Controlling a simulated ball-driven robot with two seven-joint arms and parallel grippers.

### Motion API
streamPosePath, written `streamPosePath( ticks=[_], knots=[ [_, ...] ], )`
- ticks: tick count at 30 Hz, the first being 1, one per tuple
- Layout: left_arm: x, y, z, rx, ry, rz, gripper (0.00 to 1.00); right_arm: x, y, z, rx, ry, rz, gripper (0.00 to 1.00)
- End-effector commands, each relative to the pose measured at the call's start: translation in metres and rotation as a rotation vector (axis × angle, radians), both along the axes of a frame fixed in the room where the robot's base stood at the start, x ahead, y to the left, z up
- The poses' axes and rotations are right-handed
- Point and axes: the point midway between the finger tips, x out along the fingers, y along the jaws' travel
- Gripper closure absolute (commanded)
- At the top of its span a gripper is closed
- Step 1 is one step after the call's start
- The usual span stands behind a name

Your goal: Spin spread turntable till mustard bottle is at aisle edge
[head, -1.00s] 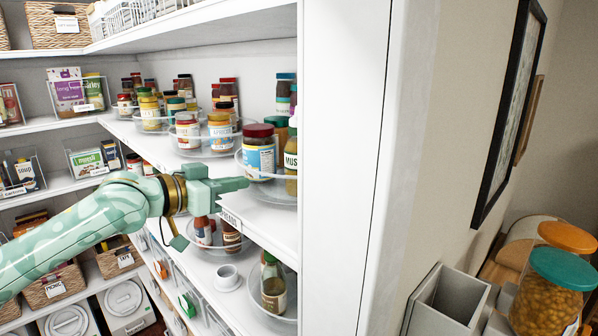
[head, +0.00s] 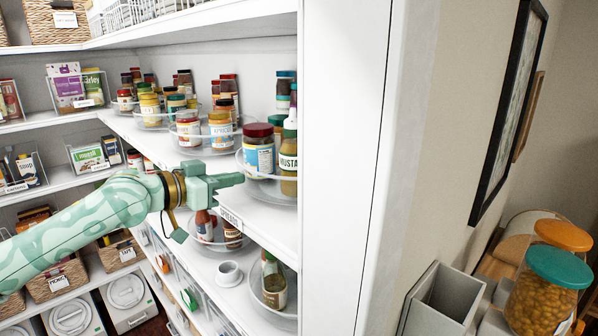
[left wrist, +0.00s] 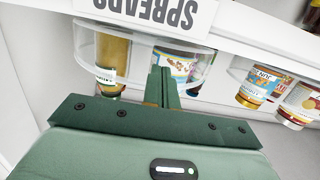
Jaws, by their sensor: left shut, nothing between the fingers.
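The mustard bottle (head: 288,161) stands upright at the right side of the clear-rimmed spread turntable (head: 284,199), partly cut off by the white wall panel. Its "MUSTA" lettering faces out. A blue-labelled jar with a dark red lid (head: 259,155) stands left of it on the same turntable. My left gripper (head: 241,180) is shut and empty at the turntable's near left rim; whether it touches the rim I cannot tell. In the left wrist view, the shut fingers (left wrist: 162,86) overlap the blue-labelled jar (left wrist: 176,62), with a yellow-brown container (left wrist: 112,62) beside it. My right gripper is out of view.
A "SPREADS" label (head: 230,217) marks the shelf edge below the gripper. Another turntable (head: 190,150) with jars sits just left. The white wall panel (head: 340,170) closes off the right side. A lower shelf holds bottles and a small white cup (head: 229,273).

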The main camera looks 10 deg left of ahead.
Motion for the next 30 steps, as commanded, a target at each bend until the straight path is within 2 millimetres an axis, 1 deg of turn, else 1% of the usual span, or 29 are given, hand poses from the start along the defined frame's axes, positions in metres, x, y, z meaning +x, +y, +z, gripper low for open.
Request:
streamPosePath(
  ticks=[16, 26, 30],
  knots=[
    [0.022, 0.013, 0.001, -0.003, 0.0, -0.001, 1.0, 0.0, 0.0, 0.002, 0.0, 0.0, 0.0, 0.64],
    [0.023, 0.013, 0.001, -0.001, -0.001, -0.002, 1.0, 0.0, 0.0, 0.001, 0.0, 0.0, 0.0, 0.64],
    [0.02, 0.019, 0.0, -0.002, 0.0, -0.001, 1.0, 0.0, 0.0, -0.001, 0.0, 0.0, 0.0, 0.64]
  ],
)
